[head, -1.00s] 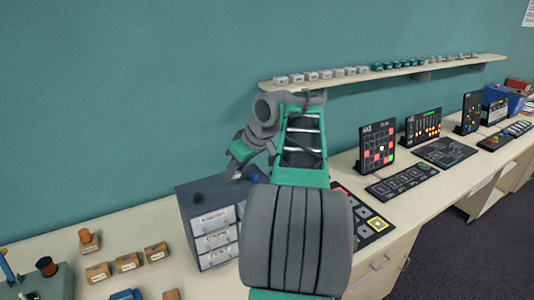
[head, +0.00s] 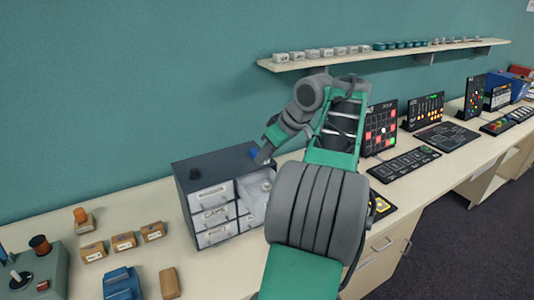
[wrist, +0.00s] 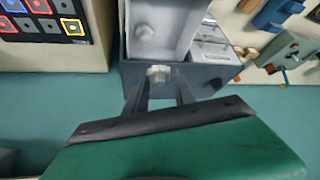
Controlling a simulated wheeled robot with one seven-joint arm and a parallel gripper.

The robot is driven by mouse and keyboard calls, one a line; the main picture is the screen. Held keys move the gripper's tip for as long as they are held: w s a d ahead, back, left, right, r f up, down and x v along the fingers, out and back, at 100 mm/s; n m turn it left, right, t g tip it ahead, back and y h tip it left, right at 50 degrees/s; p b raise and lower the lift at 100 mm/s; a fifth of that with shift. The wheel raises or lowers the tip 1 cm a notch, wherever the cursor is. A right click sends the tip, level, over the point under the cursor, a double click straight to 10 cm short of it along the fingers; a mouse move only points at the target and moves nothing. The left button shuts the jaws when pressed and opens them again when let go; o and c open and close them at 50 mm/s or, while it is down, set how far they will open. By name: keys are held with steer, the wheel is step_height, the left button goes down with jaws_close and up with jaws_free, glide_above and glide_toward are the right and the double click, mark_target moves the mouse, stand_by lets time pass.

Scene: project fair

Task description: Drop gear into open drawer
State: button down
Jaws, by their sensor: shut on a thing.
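A pale gear (wrist: 158,74) sits between the two fingertips of my gripper (wrist: 158,86), which is shut on it. In the head view my gripper (head: 262,157) is over the right part of the grey drawer cabinet (head: 185,200), and the held gear cannot be made out there. The open drawer (head: 247,190) sticks out from the cabinet's upper right. In the wrist view the open drawer (wrist: 180,28) lies just beyond the gear.
Closed labelled drawers (head: 213,216) are beside and below the open one. Button panels (head: 403,165) stand to the right. A shelf (head: 400,54) runs above.

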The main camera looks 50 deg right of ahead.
steer(key=shift+r, duration=0.1)
steer(key=c, duration=1)
jaws_free()
steer(key=shift+o, duration=0.2)
steer(key=p+v, duration=0.3)
steer(key=v, duration=0.4)
steer(key=shift+s+r, duration=0.2)
steer(key=shift+r, duration=0.15)
